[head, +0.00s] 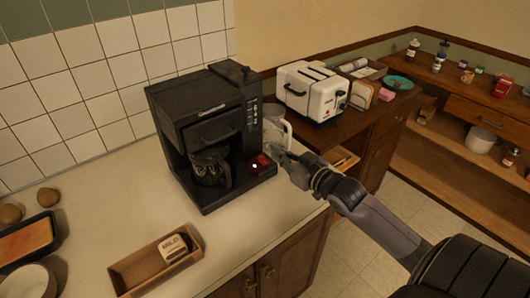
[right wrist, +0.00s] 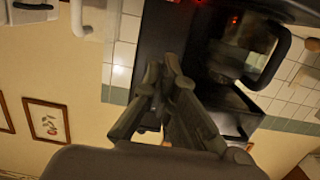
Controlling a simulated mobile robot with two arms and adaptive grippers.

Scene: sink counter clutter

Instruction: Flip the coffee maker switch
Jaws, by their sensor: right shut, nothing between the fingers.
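The black coffee maker (head: 205,118) stands upright on the counter, with a glass carafe (head: 210,168) in its bay. A red lit switch (head: 261,161) shows low on the right of its front. My right gripper (head: 276,154) is shut and empty, its fingertips just right of the switch; I cannot tell whether they touch the coffee maker. In the right wrist view, the shut fingers (right wrist: 164,65) lie against the dark body of the coffee maker, beside the carafe (right wrist: 246,48), in a rotated picture. My left gripper is out of view.
A white pitcher (head: 275,123) stands close behind my right gripper. A white toaster (head: 312,92) is farther right. A wooden tray (head: 130,275) with a small box (head: 174,247) lies in front.

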